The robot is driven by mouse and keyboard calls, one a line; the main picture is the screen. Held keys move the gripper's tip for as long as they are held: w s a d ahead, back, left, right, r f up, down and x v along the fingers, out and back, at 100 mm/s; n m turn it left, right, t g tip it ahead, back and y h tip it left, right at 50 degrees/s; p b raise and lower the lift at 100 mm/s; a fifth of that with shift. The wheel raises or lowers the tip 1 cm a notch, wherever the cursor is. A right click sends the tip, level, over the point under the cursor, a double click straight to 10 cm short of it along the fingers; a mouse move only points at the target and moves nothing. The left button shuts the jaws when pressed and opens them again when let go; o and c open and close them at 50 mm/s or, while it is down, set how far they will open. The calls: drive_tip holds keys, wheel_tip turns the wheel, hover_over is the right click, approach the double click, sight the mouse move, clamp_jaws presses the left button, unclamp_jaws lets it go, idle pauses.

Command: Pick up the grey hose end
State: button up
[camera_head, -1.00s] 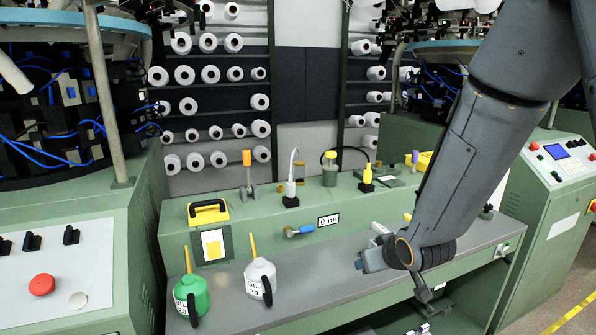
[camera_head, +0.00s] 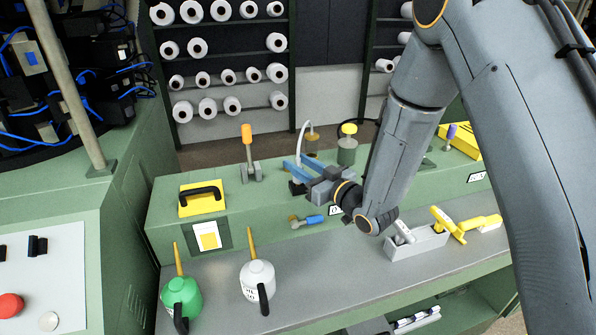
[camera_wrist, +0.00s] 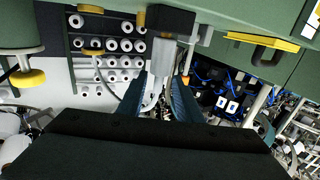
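The grey hose end (camera_wrist: 161,56) stands in its black holder (camera_wrist: 170,20), which is at the top of the wrist view. In the head view its pale hose (camera_head: 301,140) arches up behind my gripper (camera_head: 293,169), and the hose end itself is mostly hidden by the fingers. My gripper's two blue fingers are apart, pointing left toward the hose end. In the wrist view the hose end lies between the lines of the two fingers (camera_wrist: 160,88), with no clear contact on either side.
A lever with an orange knob (camera_head: 247,133) and a yellow block with a black handle (camera_head: 202,199) stand left on the green ledge. A blue-handled valve (camera_head: 312,221) is below my gripper. Green (camera_head: 181,298) and white (camera_head: 257,276) oil cans and a grey tray (camera_head: 414,244) are on the bench.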

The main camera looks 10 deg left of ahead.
drive_tip(key=p+x, duration=0.2)
drive_tip(key=x, duration=0.3)
drive_tip(key=shift+w+d+r+p, duration=0.1)
drive_tip(key=shift+p, duration=0.25)
clamp_jaws()
